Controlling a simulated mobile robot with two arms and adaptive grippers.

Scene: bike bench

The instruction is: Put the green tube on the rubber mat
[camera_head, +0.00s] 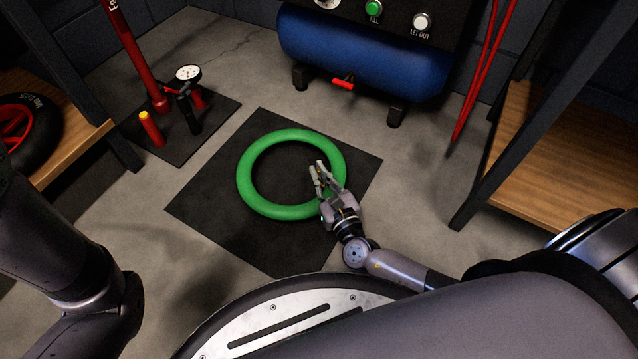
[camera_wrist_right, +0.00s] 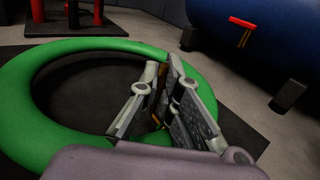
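The green tube (camera_head: 250,162), a large ring, appears to lie flat over the black rubber mat (camera_head: 290,252) on the floor; it also shows in the wrist view (camera_wrist_right: 22,115). My right gripper (camera_head: 317,166) is over the tube's right side, its fingertips pointing into the ring. In the wrist view the two fingers (camera_wrist_right: 162,68) stand slightly apart at the tips, with a bit of green low between them. Contact with the tube is unclear, and the gripper hides part of it. My left arm enters at the left; its gripper is out of view.
A red pump with a gauge (camera_head: 188,73) stands on another dark mat (camera_head: 222,112) at the upper left. A blue compressor tank (camera_head: 360,60) is behind. Wooden shelves stand left (camera_head: 75,150) and right (camera_head: 560,155). Bare concrete surrounds the rubber mat.

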